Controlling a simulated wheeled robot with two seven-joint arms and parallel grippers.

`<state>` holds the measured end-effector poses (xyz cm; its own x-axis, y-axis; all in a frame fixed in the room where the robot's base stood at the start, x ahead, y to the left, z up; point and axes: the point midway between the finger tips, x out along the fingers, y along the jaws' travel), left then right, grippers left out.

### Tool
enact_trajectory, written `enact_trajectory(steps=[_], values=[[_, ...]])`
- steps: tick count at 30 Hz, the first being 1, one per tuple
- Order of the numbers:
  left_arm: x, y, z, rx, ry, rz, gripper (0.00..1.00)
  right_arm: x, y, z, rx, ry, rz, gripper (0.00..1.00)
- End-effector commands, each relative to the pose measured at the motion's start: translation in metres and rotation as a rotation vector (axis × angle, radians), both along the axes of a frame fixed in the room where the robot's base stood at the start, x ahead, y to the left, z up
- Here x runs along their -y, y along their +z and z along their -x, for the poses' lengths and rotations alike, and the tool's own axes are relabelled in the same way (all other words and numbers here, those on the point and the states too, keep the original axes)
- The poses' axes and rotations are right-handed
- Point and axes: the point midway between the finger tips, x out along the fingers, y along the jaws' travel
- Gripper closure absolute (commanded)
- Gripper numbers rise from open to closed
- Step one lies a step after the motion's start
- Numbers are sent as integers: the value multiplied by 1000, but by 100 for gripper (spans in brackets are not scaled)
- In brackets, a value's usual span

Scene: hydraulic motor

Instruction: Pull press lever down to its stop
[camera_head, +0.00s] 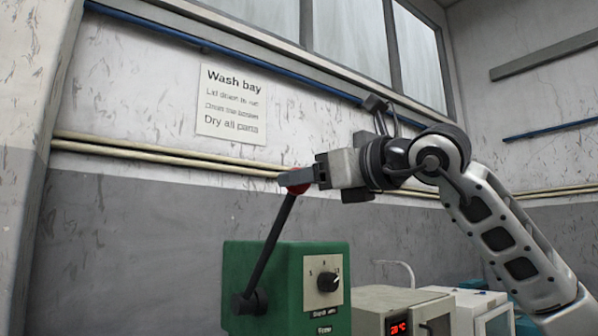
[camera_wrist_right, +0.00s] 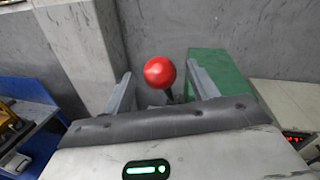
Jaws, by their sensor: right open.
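The press lever is a black rod (camera_head: 270,246) with a red ball knob (camera_head: 298,181). It pivots low on the front left of the green press box (camera_head: 240,268) and leans up to the right, with its knob raised above the box. My right gripper (camera_head: 294,180) is level with the knob in the head view. The right wrist view shows the red knob (camera_wrist_right: 160,72) between my two open, spread fingers, with gaps on both sides. The knob is partly hidden by a finger in the head view. My left gripper is not in view.
The green box carries a black dial (camera_head: 328,282). A beige unit with a red display (camera_head: 398,326) and a white box (camera_head: 480,308) stand to its right. A wall with a wash bay sign (camera_head: 232,104) is behind. Space left of the lever looks clear.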

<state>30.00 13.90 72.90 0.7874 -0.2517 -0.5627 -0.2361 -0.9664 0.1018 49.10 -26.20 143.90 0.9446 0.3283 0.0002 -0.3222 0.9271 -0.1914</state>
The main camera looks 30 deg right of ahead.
Motion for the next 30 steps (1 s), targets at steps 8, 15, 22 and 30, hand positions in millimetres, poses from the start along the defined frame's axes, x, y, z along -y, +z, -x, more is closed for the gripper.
enact_trajectory(steps=[8,15,22,30], values=[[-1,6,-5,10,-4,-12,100,-8,0,-22,-1,1,0,42],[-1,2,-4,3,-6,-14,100,-8,0,-23,0,1,0,42],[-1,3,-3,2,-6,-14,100,-8,0,-22,0,0,0,97],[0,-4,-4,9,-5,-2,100,-14,-8,-21,20,13,-3,100]])
